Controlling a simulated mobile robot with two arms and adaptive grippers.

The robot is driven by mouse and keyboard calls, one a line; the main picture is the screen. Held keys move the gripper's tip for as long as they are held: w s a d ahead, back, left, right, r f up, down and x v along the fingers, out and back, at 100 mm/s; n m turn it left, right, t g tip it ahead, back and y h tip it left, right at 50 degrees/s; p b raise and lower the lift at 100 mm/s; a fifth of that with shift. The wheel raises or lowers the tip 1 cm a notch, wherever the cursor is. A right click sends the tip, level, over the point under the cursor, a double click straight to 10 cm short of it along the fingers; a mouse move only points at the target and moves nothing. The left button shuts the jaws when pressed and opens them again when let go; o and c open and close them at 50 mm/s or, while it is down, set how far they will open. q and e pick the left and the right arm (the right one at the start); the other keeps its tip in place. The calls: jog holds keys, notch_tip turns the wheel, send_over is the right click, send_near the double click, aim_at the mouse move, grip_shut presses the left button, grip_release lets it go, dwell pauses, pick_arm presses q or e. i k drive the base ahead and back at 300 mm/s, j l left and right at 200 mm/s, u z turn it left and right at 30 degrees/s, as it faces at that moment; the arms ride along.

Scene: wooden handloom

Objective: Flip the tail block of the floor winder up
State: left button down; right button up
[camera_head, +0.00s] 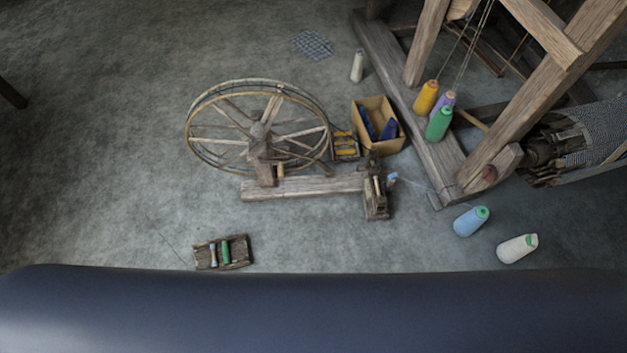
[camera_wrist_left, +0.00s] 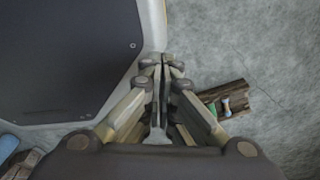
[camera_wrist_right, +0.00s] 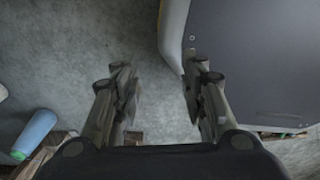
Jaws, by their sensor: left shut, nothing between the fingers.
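The floor winder stands in the middle of the head view, with a large spoked wheel (camera_head: 258,130) on a long wooden base beam (camera_head: 310,187). A small dark wooden block (camera_head: 376,198) with upright parts sits at the beam's right end; its exact pose is hard to tell. My grippers are outside the head view. My left gripper (camera_wrist_left: 162,62) is shut and empty, above the floor beside my base. My right gripper (camera_wrist_right: 161,76) is open and empty over bare floor, also beside my base. The tail block is not clearly seen in either wrist view.
A small bobbin rack (camera_head: 235,252) lies in front of the winder. A cardboard box (camera_head: 393,143) stands behind the beam's right end. Blue (camera_head: 471,221) and white (camera_head: 517,248) cones lie at the right. The loom frame (camera_head: 425,135) fills the right. The left floor is clear.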

aim_at(382, 201)
jog(key=z, duration=0.8)
